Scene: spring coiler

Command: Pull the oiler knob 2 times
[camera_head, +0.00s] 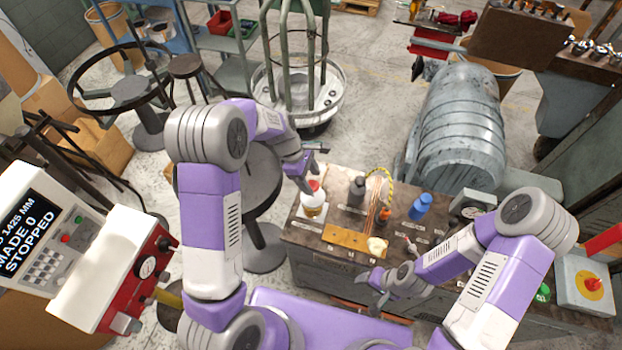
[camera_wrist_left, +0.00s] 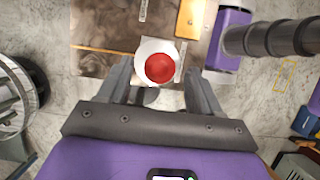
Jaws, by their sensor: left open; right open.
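A white bottle-like container with a red top (camera_head: 313,199) stands on the workbench's left end; it may be the oiler, but I see no label naming it. In the left wrist view its round red top (camera_wrist_left: 160,68) lies between the fingertips, with a white rim around it. My left gripper (camera_head: 311,166) is open just behind and above it in the head view; I cannot tell the exact height gap. My right gripper (camera_head: 370,291) is open and empty near the bench's front edge.
The workbench (camera_head: 303,240) also holds a dark bottle (camera_head: 356,191), copper rods (camera_head: 373,210), a blue bottle (camera_head: 420,207) and a brass plate (camera_head: 345,240). A red and white control box (camera_head: 120,270) stands at the left.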

